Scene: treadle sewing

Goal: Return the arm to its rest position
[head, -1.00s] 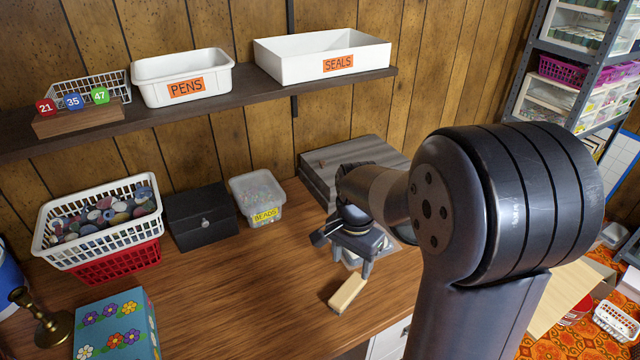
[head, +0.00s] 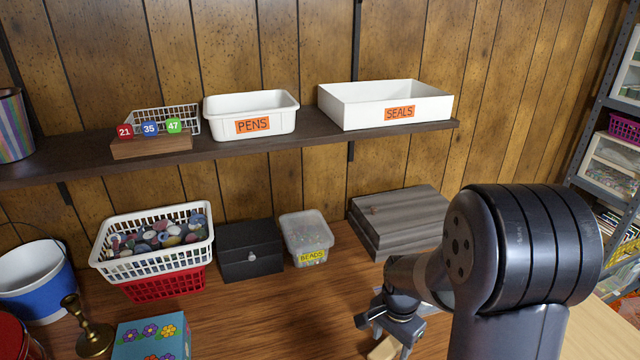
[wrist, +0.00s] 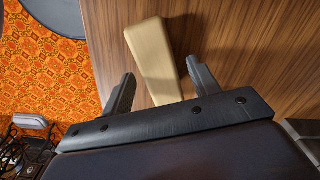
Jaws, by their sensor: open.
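My gripper (wrist: 160,90) is open in the wrist view, its two dark fingers spread apart. A pale, cream-coloured block (wrist: 153,55) lies on the wooden tabletop just past the fingertips; nothing is held. In the head view my gripper (head: 392,335) hangs low over the table at the lower middle right, beside the grey lidded box. The pale block (head: 384,348) shows there at the bottom edge, partly cut off and partly covered by the gripper. My arm reaches down from the right.
The grey wood-look box (head: 395,225) stands behind the arm. A bead tub (head: 307,240), black box (head: 250,252) and white basket (head: 150,265) line the wall. A shelf (head: 60,165) overhead carries a PENS tub (head: 252,115) and SEALS tray (head: 385,100). The table is bare at centre front.

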